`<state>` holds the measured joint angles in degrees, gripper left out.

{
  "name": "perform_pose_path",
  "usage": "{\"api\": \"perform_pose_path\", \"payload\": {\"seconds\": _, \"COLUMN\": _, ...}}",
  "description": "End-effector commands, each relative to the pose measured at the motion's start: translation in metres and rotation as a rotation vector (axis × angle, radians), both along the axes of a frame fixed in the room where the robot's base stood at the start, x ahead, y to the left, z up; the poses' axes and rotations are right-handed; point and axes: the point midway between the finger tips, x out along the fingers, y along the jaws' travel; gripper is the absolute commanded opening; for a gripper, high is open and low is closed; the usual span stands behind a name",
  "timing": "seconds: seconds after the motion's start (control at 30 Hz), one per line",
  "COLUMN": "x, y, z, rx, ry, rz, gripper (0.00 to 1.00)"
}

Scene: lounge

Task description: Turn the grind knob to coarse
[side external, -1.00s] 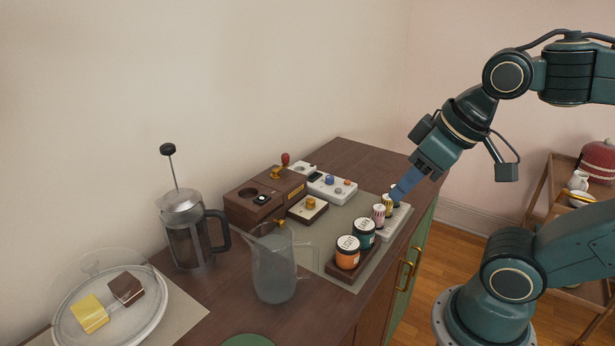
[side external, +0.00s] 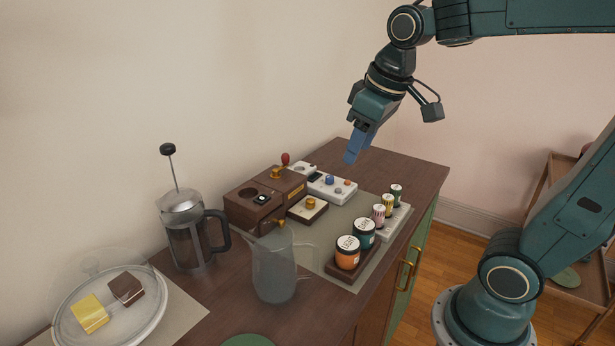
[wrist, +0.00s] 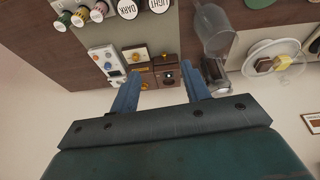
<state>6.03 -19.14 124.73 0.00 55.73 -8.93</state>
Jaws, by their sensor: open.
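A brown wooden box (side external: 241,208) stands near the wall with a round hole, a black square with a pale dial (side external: 261,198), a gold knob (side external: 276,174) and a yellow label. A cream-topped block (side external: 299,212) with another gold knob (side external: 311,202) sits in front of it. I cannot read which knob is the grind knob. My gripper (side external: 350,158) is open and empty, above and right of these devices, apart from them. In the wrist view, the box's dial (wrist: 169,75) shows between my fingers (wrist: 162,75), and the block's gold knob (wrist: 137,57) lies beyond the left finger.
A white panel (side external: 342,194) with coloured knobs lies behind the block. Jars (side external: 347,253) and small striped pots (side external: 379,213) stand at the right edge. A clear pitcher (side external: 274,275), a French press (side external: 186,235) and a covered cake plate (side external: 154,325) stand left and front.

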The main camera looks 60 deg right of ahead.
Motion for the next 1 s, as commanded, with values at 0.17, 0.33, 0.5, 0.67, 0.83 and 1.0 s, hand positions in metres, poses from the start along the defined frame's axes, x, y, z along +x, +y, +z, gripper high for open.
{"api": "perform_pose_path", "payload": {"seconds": 0.17, "x": 0.036, "y": -0.015, "z": -0.004, "rx": -0.008, "ry": 0.059, "rz": 0.012, "gripper": 0.47}}
{"api": "perform_pose_path", "payload": {"seconds": 0.33, "x": 0.069, "y": -0.031, "z": -0.013, "rx": -0.011, "ry": 0.111, "rz": 0.026, "gripper": 0.47}}
{"api": "perform_pose_path", "payload": {"seconds": 0.5, "x": 0.101, "y": -0.05, "z": -0.027, "rx": -0.011, "ry": 0.162, "rz": 0.042, "gripper": 0.47}}
{"api": "perform_pose_path", "payload": {"seconds": 0.67, "x": 0.129, "y": -0.068, "z": -0.046, "rx": -0.007, "ry": 0.21, "rz": 0.056, "gripper": 0.47}}
{"api": "perform_pose_path", "payload": {"seconds": 0.83, "x": 0.155, "y": -0.09, "z": -0.07, "rx": 0.001, "ry": 0.26, "rz": 0.073, "gripper": 0.47}}
{"api": "perform_pose_path", "payload": {"seconds": 1.0, "x": 0.175, "y": -0.108, "z": -0.093, "rx": 0.011, "ry": 0.299, "rz": 0.088, "gripper": 0.47}}
